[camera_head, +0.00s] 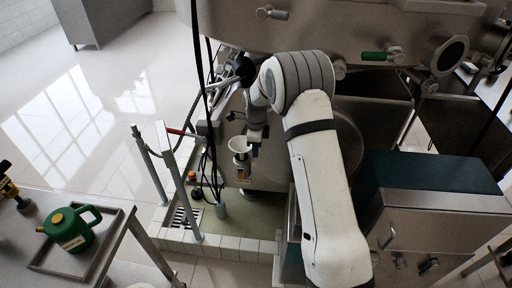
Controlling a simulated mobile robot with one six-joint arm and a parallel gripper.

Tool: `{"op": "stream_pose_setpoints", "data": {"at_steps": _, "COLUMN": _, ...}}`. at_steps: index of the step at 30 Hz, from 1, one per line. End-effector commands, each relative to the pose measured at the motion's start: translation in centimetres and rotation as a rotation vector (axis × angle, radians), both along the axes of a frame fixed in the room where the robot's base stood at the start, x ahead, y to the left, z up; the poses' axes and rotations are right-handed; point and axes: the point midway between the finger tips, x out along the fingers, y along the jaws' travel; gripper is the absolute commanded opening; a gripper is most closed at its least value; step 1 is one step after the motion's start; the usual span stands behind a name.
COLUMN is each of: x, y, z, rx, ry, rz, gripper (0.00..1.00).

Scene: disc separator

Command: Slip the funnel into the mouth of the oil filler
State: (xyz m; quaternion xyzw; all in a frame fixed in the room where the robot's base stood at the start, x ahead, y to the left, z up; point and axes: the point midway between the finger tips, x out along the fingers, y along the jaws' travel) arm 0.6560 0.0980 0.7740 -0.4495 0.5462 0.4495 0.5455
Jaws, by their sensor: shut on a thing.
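A small white funnel (239,144) shows near the middle of the view, wide mouth up and roughly upright. My gripper (251,146) is at the right side of the funnel and is shut on it; the fingertips are small and partly hidden. Just below the funnel is a pale upright fitting (242,166) on the machine's side, which looks like the oil filler. The funnel's spout is not clear, and I cannot tell whether it is inside the mouth or only above it.
Black cables (205,110) hang just left of the funnel. Metal posts (180,185) stand further left. A green oil can (72,228) sits on a tray (47,264) on the left table. A steel vessel (345,28) spans the top.

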Motion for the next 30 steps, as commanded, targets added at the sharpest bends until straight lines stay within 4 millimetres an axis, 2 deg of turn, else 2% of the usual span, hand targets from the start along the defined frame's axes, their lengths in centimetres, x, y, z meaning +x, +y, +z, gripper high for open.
{"op": "stream_pose_setpoints", "data": {"at_steps": 10, "x": 0.0, "y": 0.0, "z": -1.2, "rx": 0.000, "ry": 0.000, "rz": -0.001, "gripper": 0.00}}
{"op": "stream_pose_setpoints", "data": {"at_steps": 11, "x": 0.0, "y": 0.0, "z": -1.1, "rx": 0.000, "ry": -0.001, "rz": -0.001, "gripper": 0.25}}
{"op": "stream_pose_setpoints", "data": {"at_steps": 20, "x": 0.0, "y": 0.0, "z": -1.0, "rx": 0.000, "ry": 0.000, "rz": 0.000, "gripper": 0.48}}
{"op": "stream_pose_setpoints", "data": {"at_steps": 26, "x": 0.0, "y": 0.0, "z": -1.0, "rx": 0.000, "ry": 0.000, "rz": 0.000, "gripper": 0.48}}
{"op": "stream_pose_setpoints", "data": {"at_steps": 30, "x": 0.1, "y": 0.0, "z": 0.0, "rx": 0.000, "ry": -0.003, "rz": 0.000, "gripper": 0.48}}
